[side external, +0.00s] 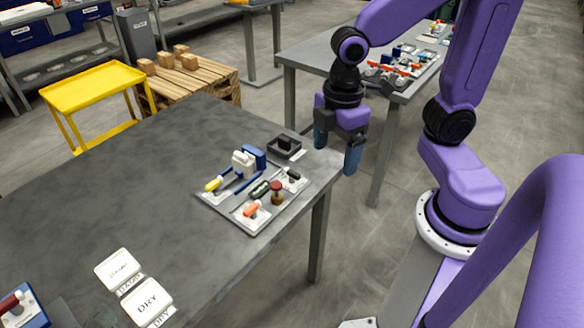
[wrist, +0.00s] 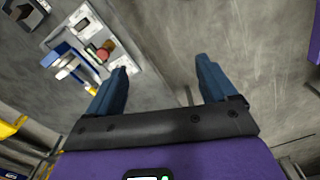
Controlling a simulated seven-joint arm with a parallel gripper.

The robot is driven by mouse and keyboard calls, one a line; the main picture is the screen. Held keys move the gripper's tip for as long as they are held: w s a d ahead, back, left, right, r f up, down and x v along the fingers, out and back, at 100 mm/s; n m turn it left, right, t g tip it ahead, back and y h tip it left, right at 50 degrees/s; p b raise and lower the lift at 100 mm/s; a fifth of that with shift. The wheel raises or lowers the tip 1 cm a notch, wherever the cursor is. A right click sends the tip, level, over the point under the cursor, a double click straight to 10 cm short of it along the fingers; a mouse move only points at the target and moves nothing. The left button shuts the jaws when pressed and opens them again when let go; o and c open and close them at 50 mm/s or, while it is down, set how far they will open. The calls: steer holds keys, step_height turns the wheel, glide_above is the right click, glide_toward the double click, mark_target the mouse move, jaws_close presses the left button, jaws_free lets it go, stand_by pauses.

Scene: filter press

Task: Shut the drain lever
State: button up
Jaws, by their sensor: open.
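A grey panel (side external: 232,211) with small fittings lies near the right corner of the dark table. I cannot tell which handle is the drain lever; labels are too small to read. My gripper (side external: 336,150) is open and empty, pointing down beyond the table's right edge, right of the panel. In the wrist view the panel (wrist: 128,66) is at upper left, outside the open fingers (wrist: 161,66).
A small dark tray (side external: 285,148) with a block sits behind the panel. The table's middle (side external: 130,200) is clear. A second table (side external: 310,55) with parts stands behind my arm.

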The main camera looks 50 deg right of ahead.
steer(key=w+d+f+n, duration=0.2)
steer(key=w+d, duration=0.1)
steer(key=w, duration=0.7)
steer(key=n, duration=0.2)
glide_above(292, 172)
step_height(292, 172, down, 3)
step_height(292, 172, down, 17)
steer(key=shift+r, duration=0.1)
steer(key=c, duration=1.1)
